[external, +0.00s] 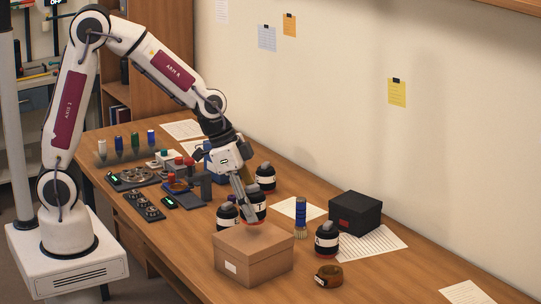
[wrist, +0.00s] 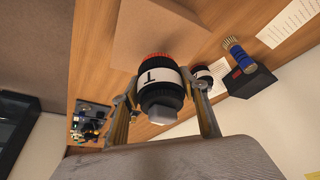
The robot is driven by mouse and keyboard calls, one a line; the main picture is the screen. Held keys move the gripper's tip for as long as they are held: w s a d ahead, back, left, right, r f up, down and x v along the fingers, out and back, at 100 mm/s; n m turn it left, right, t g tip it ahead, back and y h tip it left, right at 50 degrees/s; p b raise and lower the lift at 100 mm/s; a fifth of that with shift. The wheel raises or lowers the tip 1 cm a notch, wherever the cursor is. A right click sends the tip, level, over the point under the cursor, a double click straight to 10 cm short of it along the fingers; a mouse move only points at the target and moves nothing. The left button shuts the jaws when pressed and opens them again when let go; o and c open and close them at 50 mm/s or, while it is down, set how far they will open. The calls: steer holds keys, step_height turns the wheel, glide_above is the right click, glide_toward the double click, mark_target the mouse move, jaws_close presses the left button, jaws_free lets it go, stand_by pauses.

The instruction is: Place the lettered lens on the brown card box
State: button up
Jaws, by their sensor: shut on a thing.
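My gripper (external: 249,200) is shut on a black lens (external: 258,207) with a white band, and holds it just behind the brown card box (external: 252,268). In the wrist view the lens (wrist: 158,78) sits between both fingers; its band shows the letter T and its far end has a red ring. The closed, flat-topped box (wrist: 155,32) lies beyond the lens there, and nothing rests on its visible top. The gap between lens and box is hard to judge.
Other banded lenses stand close by: one at the left (external: 228,216), one behind (external: 265,177), one right of the box (external: 326,241). A blue-topped brush (external: 300,218), a black box (external: 355,213) and a brown strap roll (external: 328,275) are to the right. Trays of parts (external: 140,178) lie left.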

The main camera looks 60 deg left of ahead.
mark_target(252, 235)
steer(key=shift+f, duration=1.85)
steer(key=shift+f, duration=0.15)
steer(key=shift+f, duration=0.35)
steer(key=shift+s+a+f, duration=0.1)
steer(key=shift+s+f, duration=0.05)
steer(key=shift+f, duration=0.15)
jaws_close()
steer(key=o, duration=1.6)
jaws_free()
steer(key=shift+r, duration=0.25)
